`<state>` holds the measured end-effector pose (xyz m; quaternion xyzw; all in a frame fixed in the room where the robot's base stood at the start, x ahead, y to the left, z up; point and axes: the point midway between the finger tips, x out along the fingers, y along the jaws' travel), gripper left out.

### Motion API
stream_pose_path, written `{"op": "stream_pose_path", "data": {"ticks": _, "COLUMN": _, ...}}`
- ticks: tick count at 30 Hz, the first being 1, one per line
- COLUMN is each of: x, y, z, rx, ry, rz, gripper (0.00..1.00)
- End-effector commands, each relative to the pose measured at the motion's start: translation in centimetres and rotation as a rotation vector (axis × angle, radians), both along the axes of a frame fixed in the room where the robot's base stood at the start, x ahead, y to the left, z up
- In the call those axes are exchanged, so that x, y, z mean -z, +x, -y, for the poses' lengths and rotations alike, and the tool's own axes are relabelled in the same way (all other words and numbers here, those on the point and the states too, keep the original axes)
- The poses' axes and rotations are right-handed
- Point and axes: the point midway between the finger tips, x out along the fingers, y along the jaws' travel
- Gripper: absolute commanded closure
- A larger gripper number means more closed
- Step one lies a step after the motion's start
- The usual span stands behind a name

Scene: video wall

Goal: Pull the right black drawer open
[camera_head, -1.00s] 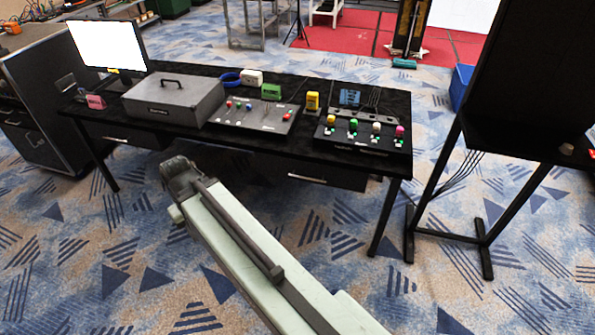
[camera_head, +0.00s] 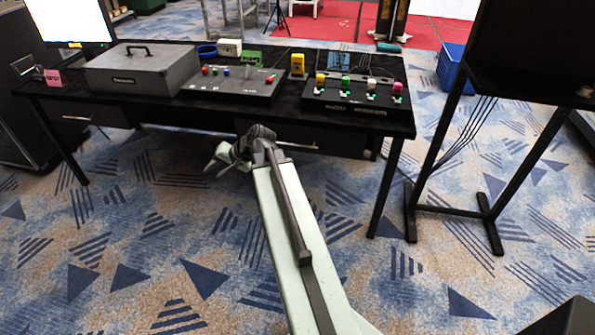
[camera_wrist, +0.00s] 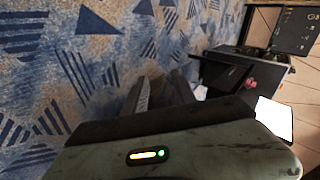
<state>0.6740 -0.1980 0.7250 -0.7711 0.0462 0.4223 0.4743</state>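The right black drawer (camera_head: 335,142) sits under the right half of the black table, and its front looks flush with the frame. A thin pale handle (camera_head: 302,147) shows on its front; my arm covers its left part. My gripper (camera_head: 212,164) is to the left of this handle, below the table's front edge, pointing left and apart from the drawer front as far as I can see. In the wrist view, my gripper's fingers (camera_wrist: 160,92) are foreshortened and partly hidden by the wrist body, with carpet beyond. The gap between them is unclear. I see nothing held.
The black table (camera_head: 225,105) carries a grey case (camera_head: 142,72), button panels (camera_head: 355,95) and a monitor (camera_head: 70,18). A table leg (camera_head: 386,188) stands right of my arm. A black stand (camera_head: 452,215) is further right. The carpet in front is open.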

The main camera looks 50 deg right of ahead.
Motion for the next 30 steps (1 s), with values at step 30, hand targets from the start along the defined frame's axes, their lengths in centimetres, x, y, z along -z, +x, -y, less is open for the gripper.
{"op": "stream_pose_path", "data": {"ticks": 30, "x": 8.0, "y": -6.5, "z": 34.6, "rx": 0.845, "ry": 0.470, "rz": 0.584, "gripper": 0.68}}
